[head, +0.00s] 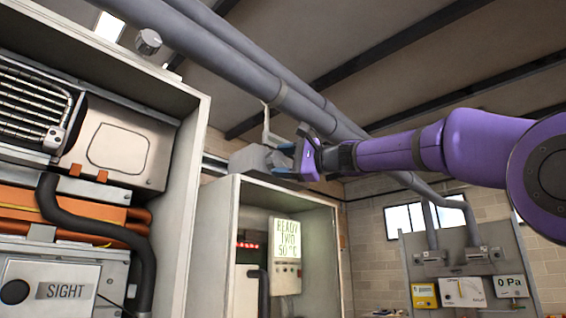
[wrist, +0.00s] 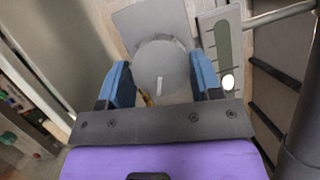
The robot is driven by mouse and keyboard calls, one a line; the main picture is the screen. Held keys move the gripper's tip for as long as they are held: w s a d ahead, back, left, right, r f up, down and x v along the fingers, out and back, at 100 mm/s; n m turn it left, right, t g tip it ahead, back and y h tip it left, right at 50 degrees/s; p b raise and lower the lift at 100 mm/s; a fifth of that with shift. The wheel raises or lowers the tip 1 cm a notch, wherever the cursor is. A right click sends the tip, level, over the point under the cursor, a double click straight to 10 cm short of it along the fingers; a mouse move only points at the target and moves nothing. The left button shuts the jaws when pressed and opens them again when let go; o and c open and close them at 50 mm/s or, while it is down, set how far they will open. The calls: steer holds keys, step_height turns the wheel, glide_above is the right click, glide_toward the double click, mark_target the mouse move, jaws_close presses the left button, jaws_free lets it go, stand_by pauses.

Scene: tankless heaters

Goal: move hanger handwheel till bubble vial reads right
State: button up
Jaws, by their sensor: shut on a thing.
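My gripper (head: 286,161) is raised to a grey hanger fitting (head: 252,160) under the overhead pipes in the head view. In the wrist view my gripper (wrist: 163,82) has its two blue fingers on either side of the round grey handwheel (wrist: 160,62), shut on it. The handwheel's face has a short pale mark. To its right is a grey plate with a long green bubble vial (wrist: 223,48). A white bubble (wrist: 228,82) sits at the vial's lower end, away from the middle. The vial cannot be made out in the head view.
Large grey pipes (head: 225,50) run diagonally overhead, close to my arm. An open heater cabinet (head: 190,150) stands at left, and a second cabinet (head: 228,215) with a lit "READY TWO 50 °C" display stands below my gripper. A gauge panel (head: 461,260) stands at right.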

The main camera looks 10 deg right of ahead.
steer(key=shift+n+g, duration=0.3)
steer(key=shift+n, duration=0.6)
steer(key=o, duration=0.9)
steer(key=shift+d, duration=0.1)
steer(key=v, duration=1)
steer(key=shift+s+d+r, duration=0.1)
steer(key=shift+s+d, duration=0.15)
steer(key=shift+d, duration=0.05)
steer(key=s+d+f+n+g+h, duration=0.2)
steer(key=s+f+h, duration=0.3)
steer(key=f, duration=1.1)
steer(key=s+d+f+n+g+h, duration=0.1)
steer(key=s+f+h, duration=0.4)
steer(key=s+f, duration=0.7)
steer(key=s+d+f+n+g+h, duration=0.2)
steer(key=s+f, duration=0.7)
steer(key=f, duration=1.2)
steer(key=shift+s+d+f+n+g+h, duration=0.15)
steer(key=shift+d+n+h, duration=0.35)
steer(key=shift+h, duration=0.4)
steer(key=shift+s+d+f+n+g+h, duration=0.1)
steer(key=shift+d+f+n+g+h, duration=0.1)
steer(key=shift+d+n+h, duration=0.5)
